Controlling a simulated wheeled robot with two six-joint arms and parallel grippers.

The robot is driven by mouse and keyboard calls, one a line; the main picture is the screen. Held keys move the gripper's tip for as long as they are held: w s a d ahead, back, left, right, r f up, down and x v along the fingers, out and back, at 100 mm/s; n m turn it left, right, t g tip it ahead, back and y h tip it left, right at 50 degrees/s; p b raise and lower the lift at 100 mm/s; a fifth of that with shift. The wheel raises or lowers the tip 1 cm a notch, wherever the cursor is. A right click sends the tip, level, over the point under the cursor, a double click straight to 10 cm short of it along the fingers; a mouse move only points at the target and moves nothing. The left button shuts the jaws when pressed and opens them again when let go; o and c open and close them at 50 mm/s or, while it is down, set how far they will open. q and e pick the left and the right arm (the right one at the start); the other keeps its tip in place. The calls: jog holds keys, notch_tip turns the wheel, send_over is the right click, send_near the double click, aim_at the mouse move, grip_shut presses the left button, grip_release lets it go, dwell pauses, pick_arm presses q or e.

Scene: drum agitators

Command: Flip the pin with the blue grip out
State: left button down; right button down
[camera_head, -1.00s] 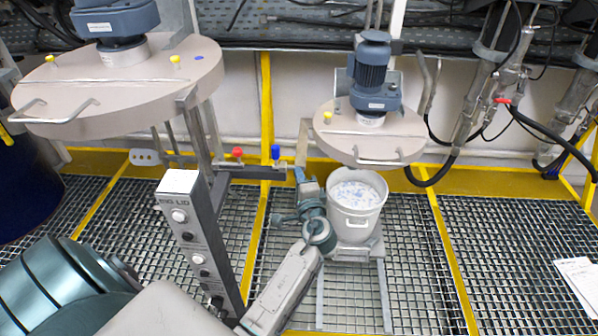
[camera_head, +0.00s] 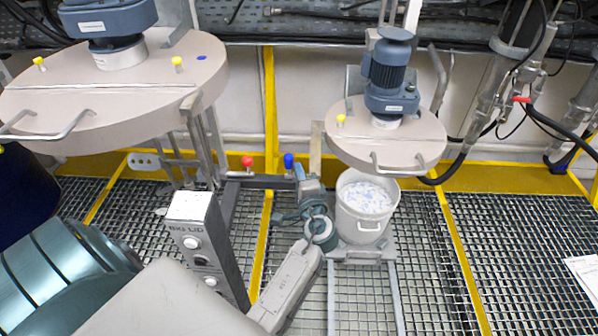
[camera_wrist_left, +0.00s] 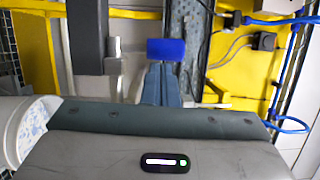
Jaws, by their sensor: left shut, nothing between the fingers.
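The pin with the blue grip (camera_head: 289,161) stands upright on a dark horizontal bar (camera_head: 262,176) between the two drum stations. A pin with a red grip (camera_head: 247,161) stands left of it on the same bar. My left gripper (camera_head: 302,172) is just right of the blue grip in the head view, fingers shut and empty. In the left wrist view the blue grip (camera_wrist_left: 166,49) shows as a blue block just past the shut fingertips (camera_wrist_left: 160,68). I cannot tell whether they touch it. My right gripper is out of view.
A control box (camera_head: 205,240) on a post stands left of my left forearm. A white bucket (camera_head: 366,207) with pale contents stands close right of my gripper, under a round lid (camera_head: 387,140) with a motor (camera_head: 391,75). A larger lid (camera_head: 115,90) is at the left.

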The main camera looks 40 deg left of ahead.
pick_arm(q)
jog(key=s+a, duration=0.3)
jog(key=a, duration=0.2)
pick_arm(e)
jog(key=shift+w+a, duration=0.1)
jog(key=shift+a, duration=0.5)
pick_arm(q)
jog(key=shift+s+a, duration=0.1)
